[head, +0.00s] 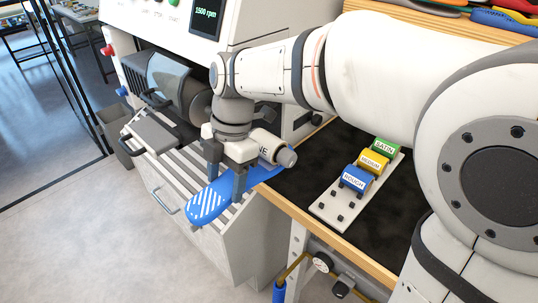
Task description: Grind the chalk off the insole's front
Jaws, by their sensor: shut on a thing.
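My gripper (239,178) points down and is shut on a blue insole (262,177), gripping it near its middle. White chalk stripes (208,201) cover the insole's end at the lower left. The other end reaches right toward the dark bench top. The insole is over the slatted grate of the grinding machine; I cannot tell whether it touches the grate. The grinding machine (180,35) stands behind, with its dark guarded wheel (197,106) left of my gripper. Its small screen (207,12) reads 1500 rpm in green. My gripper hides part of the insole's middle.
A white plate (331,216) on the dark bench (297,178) carries blocks labelled rough (356,180), medium (373,161) and satin (386,146). Colourful insoles (502,20) lie on a wooden shelf at the top right. Open floor (75,235) is at the lower left.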

